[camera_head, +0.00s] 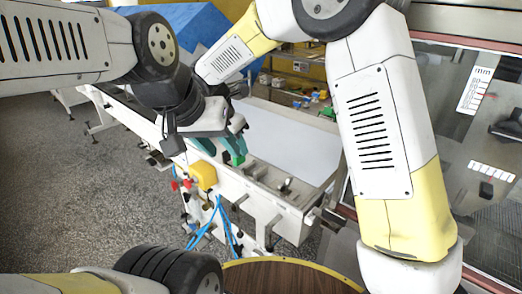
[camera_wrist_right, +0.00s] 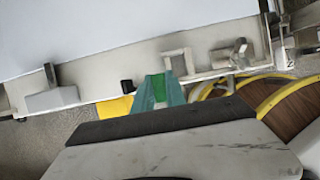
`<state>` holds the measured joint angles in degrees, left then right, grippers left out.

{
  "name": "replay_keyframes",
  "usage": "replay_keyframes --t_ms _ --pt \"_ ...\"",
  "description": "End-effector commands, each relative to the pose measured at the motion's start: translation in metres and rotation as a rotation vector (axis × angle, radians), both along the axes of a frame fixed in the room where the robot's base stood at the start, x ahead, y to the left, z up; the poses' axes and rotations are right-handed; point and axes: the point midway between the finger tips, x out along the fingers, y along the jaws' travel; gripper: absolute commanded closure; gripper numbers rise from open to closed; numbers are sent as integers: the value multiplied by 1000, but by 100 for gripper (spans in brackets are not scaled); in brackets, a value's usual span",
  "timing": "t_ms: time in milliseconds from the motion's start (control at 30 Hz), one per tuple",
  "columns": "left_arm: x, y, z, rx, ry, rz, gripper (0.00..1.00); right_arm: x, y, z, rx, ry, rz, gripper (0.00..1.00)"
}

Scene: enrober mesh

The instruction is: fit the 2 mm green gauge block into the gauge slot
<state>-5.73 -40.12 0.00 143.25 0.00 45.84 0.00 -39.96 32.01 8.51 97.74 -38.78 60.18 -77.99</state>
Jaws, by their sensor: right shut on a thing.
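My right gripper (camera_head: 222,148) has teal fingers and is shut on the green gauge block (camera_head: 238,159), at the near side of the conveyor machine. The right wrist view shows the green block (camera_wrist_right: 158,86) between the teal fingers (camera_wrist_right: 160,93). In that view the block's far end is close to a pale square frame (camera_wrist_right: 177,62) on the machine's edge, which may be the gauge slot. I cannot tell whether block and frame touch. The block's thickness cannot be read. My left arm comes in at the upper left; its gripper does not show.
The conveyor machine has a pale belt (camera_head: 290,140) behind its metal side rail. A yellow box (camera_head: 203,176) and blue hoses (camera_head: 225,217) are on its near side. In the wrist view a small black part (camera_wrist_right: 127,86) is left of the block. A round wooden table (camera_head: 285,278) stands at the bottom.

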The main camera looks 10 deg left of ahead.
Motion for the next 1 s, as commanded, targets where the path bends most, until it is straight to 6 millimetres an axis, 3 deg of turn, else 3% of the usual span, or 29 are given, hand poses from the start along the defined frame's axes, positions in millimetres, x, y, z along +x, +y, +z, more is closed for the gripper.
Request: replay_keyframes --t_ms 100,267,367,600,967,1000 --pt "0 0 0 0 0 0 64 2 -27 -2 0 -1 -3 100" --pt "0 0 0 0 0 0 64 4 -45 -4 -1 -1 0 100" --pt "0 0 0 0 0 0 64 4 -47 -7 -1 -1 1 100" --pt "0 0 0 0 0 0 64 3 -46 -37 -2 1 1 100" --pt "0 0 0 0 0 0 64 4 -46 -42 -1 -1 0 100" --pt "0 0 0 0 0 0 64 4 -46 -42 -1 -1 0 80"
